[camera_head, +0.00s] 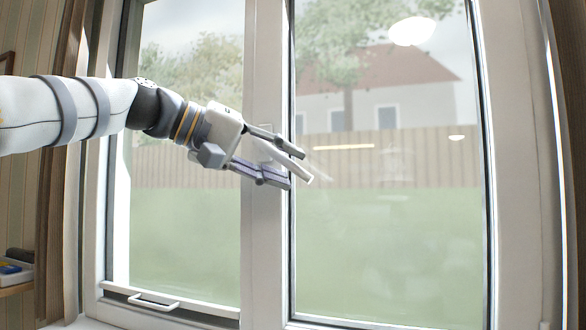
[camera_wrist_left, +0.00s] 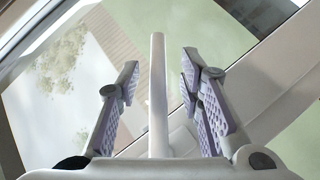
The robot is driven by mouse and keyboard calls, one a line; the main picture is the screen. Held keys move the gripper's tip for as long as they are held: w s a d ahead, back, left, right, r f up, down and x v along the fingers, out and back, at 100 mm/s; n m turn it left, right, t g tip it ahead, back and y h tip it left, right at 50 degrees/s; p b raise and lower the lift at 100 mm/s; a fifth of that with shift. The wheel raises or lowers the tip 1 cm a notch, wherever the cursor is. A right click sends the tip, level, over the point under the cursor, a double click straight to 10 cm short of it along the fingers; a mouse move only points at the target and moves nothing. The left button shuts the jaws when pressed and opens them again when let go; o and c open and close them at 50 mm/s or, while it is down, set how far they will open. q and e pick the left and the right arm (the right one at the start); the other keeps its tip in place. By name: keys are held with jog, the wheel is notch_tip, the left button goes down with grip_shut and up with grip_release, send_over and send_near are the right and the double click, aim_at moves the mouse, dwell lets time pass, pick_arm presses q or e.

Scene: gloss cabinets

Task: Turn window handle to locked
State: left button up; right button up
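The white window handle (camera_head: 299,172) is on the middle frame post (camera_head: 264,230) and slants down to the right, its free end over the right pane. My left gripper (camera_head: 297,169) comes from the left with one finger above the handle and one below it. In the left wrist view the handle (camera_wrist_left: 158,90) stands between the two purple-padded fingers of my left gripper (camera_wrist_left: 159,80), with a gap on each side. The gripper is open around the handle and not closed on it. The handle's base is partly hidden by the gripper. My right gripper is not in view.
The right glass pane (camera_head: 390,250) and left glass pane (camera_head: 185,235) lie close behind the gripper. A white pull bar (camera_head: 153,302) is at the bottom of the left sash. A shelf with small items (camera_head: 14,270) is at the far left.

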pick_arm(q)
jog(key=v, duration=0.9)
jog(key=shift+s+a, duration=0.2)
jog(key=shift+a, duration=0.1)
jog(key=shift+w, duration=0.1)
jog(key=c, duration=0.3)
jog(key=w+f+t, duration=0.1)
jog(key=w+d+f+m+t+y, duration=0.1)
jog(key=shift+w+f, duration=0.25)
jog(key=shift+w, duration=0.15)
grip_shut()
jog(key=s+d+m+t+h, duration=0.2)
jog(key=s+d+m+t, duration=0.4)
jog(key=s+m+t, duration=0.6)
jog(key=w+d+m+g, duration=0.1)
jog(key=w+d+g, duration=0.1)
jog(key=w, duration=0.9)
jog(key=shift+d+r+m+g+p, duration=0.3)
jog(key=shift+d+g, duration=0.1)
jog(key=shift+d, duration=0.45)
